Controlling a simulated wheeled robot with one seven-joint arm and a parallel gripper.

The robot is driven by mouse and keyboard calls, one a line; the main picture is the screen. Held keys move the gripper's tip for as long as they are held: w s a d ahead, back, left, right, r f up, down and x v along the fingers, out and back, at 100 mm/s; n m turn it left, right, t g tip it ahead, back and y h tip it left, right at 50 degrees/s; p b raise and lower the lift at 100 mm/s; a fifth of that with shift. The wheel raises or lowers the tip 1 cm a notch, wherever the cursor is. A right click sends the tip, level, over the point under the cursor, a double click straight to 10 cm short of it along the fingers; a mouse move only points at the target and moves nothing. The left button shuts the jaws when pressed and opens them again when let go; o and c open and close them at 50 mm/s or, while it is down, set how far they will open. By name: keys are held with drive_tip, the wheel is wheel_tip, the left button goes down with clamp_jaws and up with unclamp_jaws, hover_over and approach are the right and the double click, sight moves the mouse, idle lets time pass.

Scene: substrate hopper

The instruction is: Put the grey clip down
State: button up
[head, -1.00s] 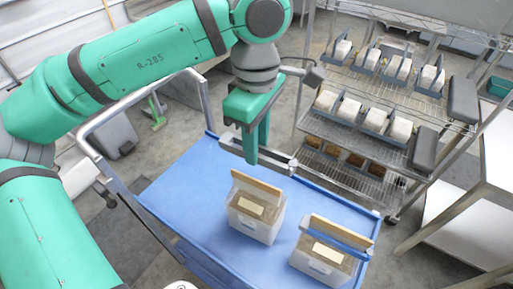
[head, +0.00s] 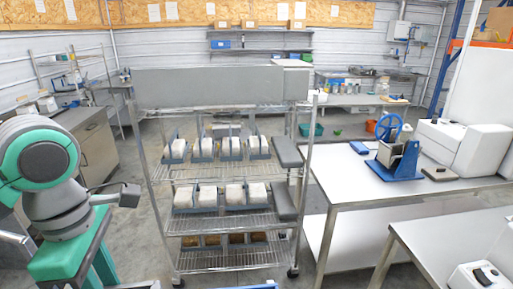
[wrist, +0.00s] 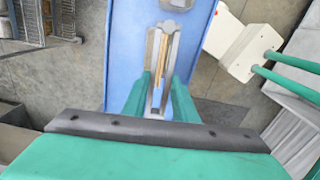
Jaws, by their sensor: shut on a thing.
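My gripper shows at the lower left of the head view (head: 100,268), its tips cut off by the picture edge. In the wrist view its two green fingers (wrist: 157,95) are shut on the grey clip (wrist: 173,60), a long pale grey piece reaching out past the fingertips. One grey end of the clip (head: 140,285) shows at the bottom of the head view. A tan strip shows along the clip in the wrist view. The blue cart top (wrist: 120,50) lies below; I cannot tell whether the clip touches anything.
A wire rack (head: 228,262) with several trays of white blocks stands ahead. A steel table (head: 345,190) on the right bears a blue-wheeled device (head: 392,150) and a white machine (head: 460,140). Another white table (head: 440,235) is at the near right.

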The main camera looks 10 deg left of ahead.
drive_tip(key=w+d+f+m, duration=0.3)
drive_tip(key=w+d+f, duration=0.15)
drive_tip(key=w, duration=0.35)
drive_tip(key=w+d+f+m, duration=0.4)
drive_tip(key=w+f, duration=0.2)
drive_tip(key=w, duration=0.3)
drive_tip(key=w+d+f+m, duration=0.3)
drive_tip(key=w+d+f, duration=0.15)
drive_tip(key=w, duration=0.35)
drive_tip(key=w+d+f+m, duration=0.6)
drive_tip(key=d+f, duration=0.6)
drive_tip(key=w+d+f+m, duration=0.6)
drive_tip(key=d+f, duration=0.6)
drive_tip(key=shift+w+f+m, duration=0.2)
drive_tip(key=shift+f+m, duration=0.1)
drive_tip(key=shift+f, duration=0.05)
drive_tip(key=shift+r, duration=0.1)
